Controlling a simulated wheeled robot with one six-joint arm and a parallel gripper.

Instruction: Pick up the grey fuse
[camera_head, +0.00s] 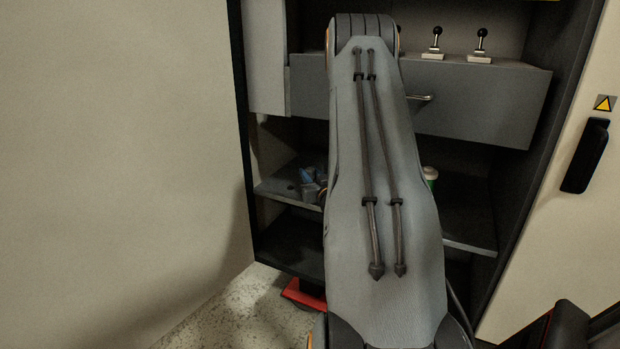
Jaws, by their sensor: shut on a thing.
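My arm fills the middle of the head view, reaching toward an open cabinet. My gripper is hidden behind the arm, so its fingers and anything between them do not show. I cannot make out the grey fuse for certain. A small cluster of blue and grey items (311,184) is on the cabinet's middle shelf, just left of the arm. It is too small and dark to tell whether a fuse is among them.
A grey drawer (480,100) with a handle juts out above the shelf (468,238). Two black-knobbed levers (480,46) stand above the drawer. A green and white container (430,174) shows right of the arm. A cabinet door with a dark handle (585,156) is at right.

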